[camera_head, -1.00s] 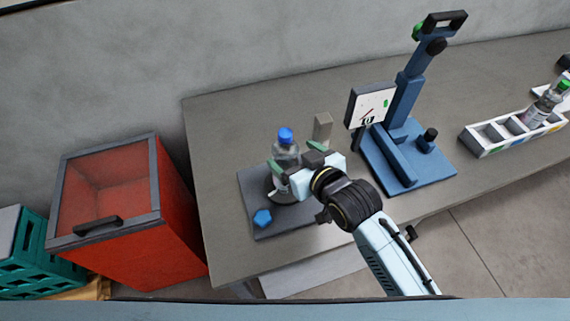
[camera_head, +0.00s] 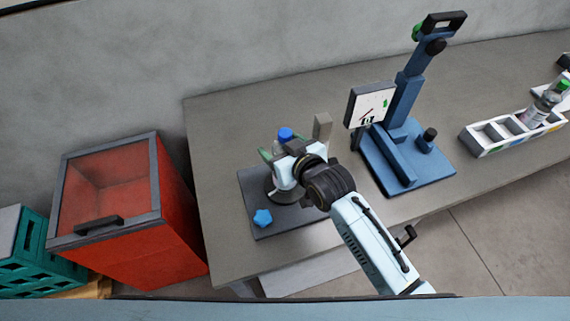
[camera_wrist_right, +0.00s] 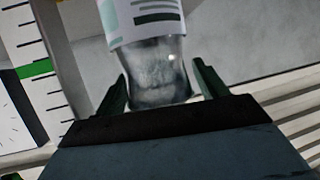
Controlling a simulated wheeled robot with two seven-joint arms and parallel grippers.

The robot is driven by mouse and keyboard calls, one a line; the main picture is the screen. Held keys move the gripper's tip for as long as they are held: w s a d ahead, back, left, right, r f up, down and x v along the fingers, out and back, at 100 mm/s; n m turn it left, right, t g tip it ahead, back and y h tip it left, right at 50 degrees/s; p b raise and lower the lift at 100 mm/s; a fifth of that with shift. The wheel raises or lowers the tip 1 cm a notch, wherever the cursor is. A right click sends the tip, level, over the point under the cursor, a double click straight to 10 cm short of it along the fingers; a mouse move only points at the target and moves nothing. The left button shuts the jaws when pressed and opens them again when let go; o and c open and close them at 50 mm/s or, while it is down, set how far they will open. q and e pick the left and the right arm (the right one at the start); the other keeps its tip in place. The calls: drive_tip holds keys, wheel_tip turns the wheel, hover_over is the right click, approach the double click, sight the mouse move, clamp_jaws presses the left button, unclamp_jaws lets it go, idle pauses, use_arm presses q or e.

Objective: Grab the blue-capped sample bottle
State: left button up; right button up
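The sample bottle shows its blue cap (camera_head: 285,134) in the head view; its body is mostly hidden behind my right gripper. In the right wrist view the clear bottle (camera_wrist_right: 160,75) with a white label stands between the two green fingers. My right gripper (camera_head: 278,156) is at the bottle, with its fingers on either side of it. In the wrist view small gaps show between the fingers (camera_wrist_right: 160,92) and the bottle, so it looks open around it. The bottle stands upright on a dark fixture plate (camera_head: 255,190). My left gripper is not in view.
A blue knob (camera_head: 262,218) sits on the plate's front corner. A grey block (camera_head: 322,127) stands just behind the bottle. A blue press stand (camera_head: 410,160) with a dial is to the right. A white rack (camera_head: 490,135) holds a green-capped bottle (camera_head: 543,105). A red bin (camera_head: 150,235) stands left.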

drive_tip(key=c, duration=1.4)
drive_tip(key=shift+r, duration=0.1)
clamp_jaws()
